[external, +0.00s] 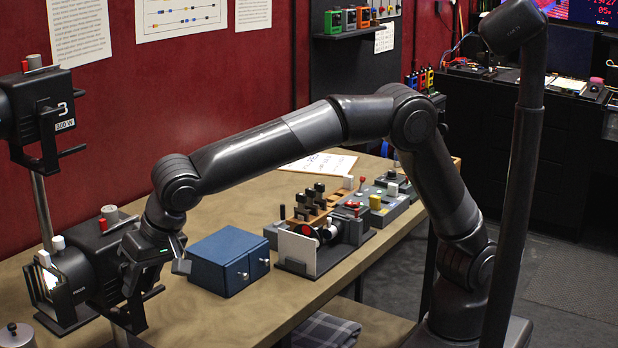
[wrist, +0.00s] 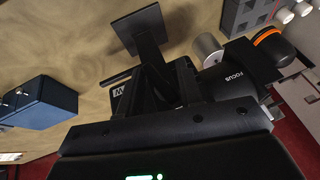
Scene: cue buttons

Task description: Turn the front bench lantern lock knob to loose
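The front bench lantern (external: 85,270) is a black box-shaped lamp at the left of the bench, with a glowing front. A red-tipped knob (external: 103,226), a grey cylinder (external: 110,213) and a white knob (external: 57,243) show on or near its top; I cannot tell which is the lock knob. My gripper (external: 155,262) is close at the lantern's right side, tilted down; whether it touches is unclear. In the wrist view the lantern (wrist: 232,88), marked FOCUS, lies just beyond the gripper's dark body. The fingertips are hard to separate from the black lantern parts.
A blue cabinet (external: 228,258) stands right of the gripper; it also shows in the wrist view (wrist: 38,102). A second lantern (external: 40,115) hangs on a stand at upper left. Switch panels and a white-plated device (external: 297,250) occupy the bench's right. Bare bench lies in front of the cabinet.

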